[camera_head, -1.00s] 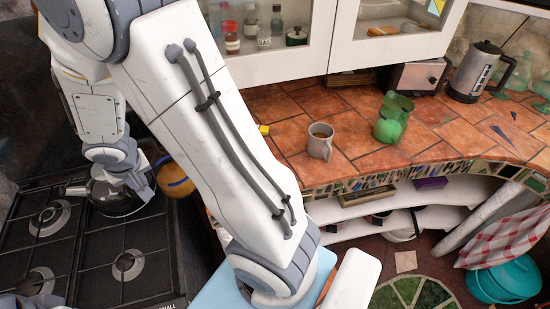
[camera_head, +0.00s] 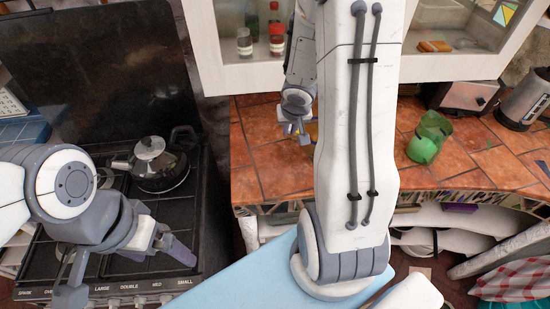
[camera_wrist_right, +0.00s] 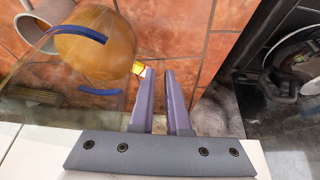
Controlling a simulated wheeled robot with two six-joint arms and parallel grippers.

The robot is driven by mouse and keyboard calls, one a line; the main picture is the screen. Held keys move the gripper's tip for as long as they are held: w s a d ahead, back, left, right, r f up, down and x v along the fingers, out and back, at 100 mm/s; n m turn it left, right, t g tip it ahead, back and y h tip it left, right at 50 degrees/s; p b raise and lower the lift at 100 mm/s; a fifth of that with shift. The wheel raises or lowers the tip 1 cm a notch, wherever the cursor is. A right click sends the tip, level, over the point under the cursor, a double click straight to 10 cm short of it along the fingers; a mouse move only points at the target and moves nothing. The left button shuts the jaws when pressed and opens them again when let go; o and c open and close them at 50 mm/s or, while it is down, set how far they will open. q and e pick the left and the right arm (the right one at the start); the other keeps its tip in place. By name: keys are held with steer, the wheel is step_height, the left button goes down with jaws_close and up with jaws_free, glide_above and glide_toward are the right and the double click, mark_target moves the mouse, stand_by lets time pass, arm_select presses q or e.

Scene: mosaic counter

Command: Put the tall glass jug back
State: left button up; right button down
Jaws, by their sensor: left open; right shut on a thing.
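My right gripper (camera_head: 297,126) is over the left part of the tiled counter, mostly behind my own arm. Its fingers (camera_wrist_right: 162,80) are close together in the wrist view. The clear glass jug (camera_wrist_right: 95,45), with an amber bottom and blue marks, is beside them on the left, and the gripper is shut on it. The part between the fingers is hard to make out. In the head view only a sliver of amber (camera_head: 314,131) shows beside the gripper. My left gripper (camera_head: 130,277) is open and empty over the stove's front.
A kettle (camera_head: 150,165) stands on the stove. On the counter (camera_head: 265,160) are a green glass vessel (camera_head: 430,138), a toaster (camera_head: 468,95) and a steel electric kettle (camera_head: 525,98). Cabinets hang above. The counter's left part looks clear.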

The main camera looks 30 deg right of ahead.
steer(key=shift+w+a+f+b, duration=1.1)
steer(key=shift+a+f+b, duration=0.35)
steer(key=shift+f, duration=0.35)
steer(key=shift+w+a+f+b, duration=1.2)
steer(key=shift+a+f, duration=0.3)
steer(key=shift+f, duration=0.35)
steer(key=shift+w+a+f+b, duration=1.05)
steer(key=shift+a+f+b, duration=0.4)
steer(key=shift+f, duration=0.35)
steer(key=shift+f, duration=0.2)
steer(key=c, duration=0.9)
jaws_free()
steer(key=shift+a, duration=0.1)
